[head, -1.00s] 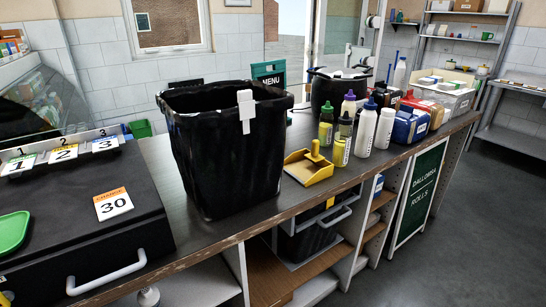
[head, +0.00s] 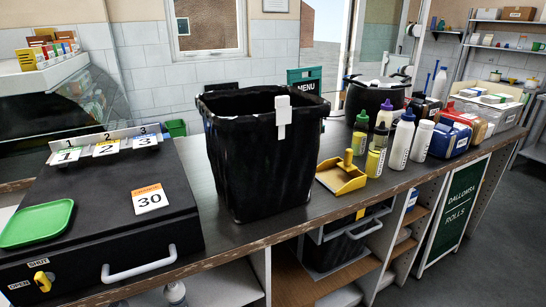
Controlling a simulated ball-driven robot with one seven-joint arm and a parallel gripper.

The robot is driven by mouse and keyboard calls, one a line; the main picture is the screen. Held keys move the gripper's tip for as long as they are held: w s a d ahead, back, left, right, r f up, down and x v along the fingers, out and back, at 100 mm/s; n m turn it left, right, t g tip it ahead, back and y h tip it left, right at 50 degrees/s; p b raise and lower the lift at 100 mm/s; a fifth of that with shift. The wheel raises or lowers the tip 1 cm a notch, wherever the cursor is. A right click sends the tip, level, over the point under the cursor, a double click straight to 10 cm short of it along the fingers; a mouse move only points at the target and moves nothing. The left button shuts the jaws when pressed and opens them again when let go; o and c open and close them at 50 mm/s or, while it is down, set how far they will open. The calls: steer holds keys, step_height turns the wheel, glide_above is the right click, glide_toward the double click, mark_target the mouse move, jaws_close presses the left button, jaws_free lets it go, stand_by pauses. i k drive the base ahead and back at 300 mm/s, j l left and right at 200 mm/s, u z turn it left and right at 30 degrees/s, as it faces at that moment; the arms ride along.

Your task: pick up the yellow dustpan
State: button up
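The yellow dustpan (head: 342,177) lies on the dark counter, with its stubby upright handle at the back and its wide mouth toward the front left. It sits just right of a large black bin and left of several bottles, close to the counter's front edge. Its whole upper side shows. My gripper is not in the head view.
The black bin (head: 265,155) stands left of the dustpan. Bottles (head: 402,140) crowd its right side, and a black pot (head: 372,95) stands behind. A black case (head: 95,215) with a green tray (head: 37,223) is at left. The counter front (head: 305,218) is bare.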

mark_target(340, 176)
steer(key=i+l, duration=0.15)
steer(key=l, duration=0.2)
steer(key=i+l+u, duration=0.1)
steer(key=l, duration=0.25)
steer(key=i+l, duration=0.25)
steer(key=l, duration=0.15)
steer(key=j+u, duration=0.05)
